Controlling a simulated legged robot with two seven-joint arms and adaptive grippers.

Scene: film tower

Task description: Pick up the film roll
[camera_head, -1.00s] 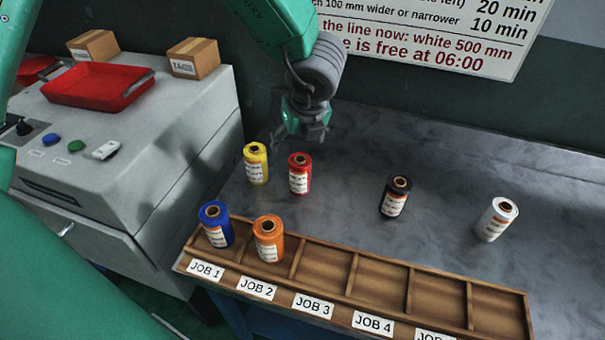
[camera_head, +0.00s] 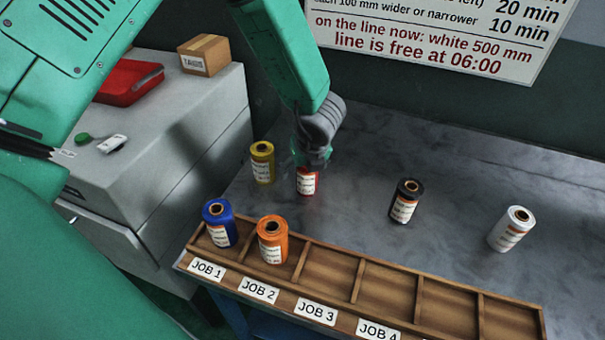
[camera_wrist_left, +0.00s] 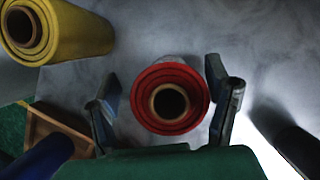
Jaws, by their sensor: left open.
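A red film roll (camera_head: 307,184) stands upright on the grey table, its top hidden by my left gripper (camera_head: 312,160) in the head view. In the left wrist view, the red roll (camera_wrist_left: 170,98) lies between the two open fingers of my left gripper (camera_wrist_left: 168,100), with a gap on each side. A yellow roll (camera_head: 262,163) stands just left of it. A black roll (camera_head: 405,201) and a white roll (camera_head: 511,229) stand further right on the table. My right gripper is not in view.
A wooden rack (camera_head: 390,290) with job labels runs along the table's front edge. A blue roll (camera_head: 219,223) and an orange roll (camera_head: 272,240) stand in its left compartments. A grey machine with a red tray (camera_head: 128,82) and a cardboard box (camera_head: 204,55) is at left.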

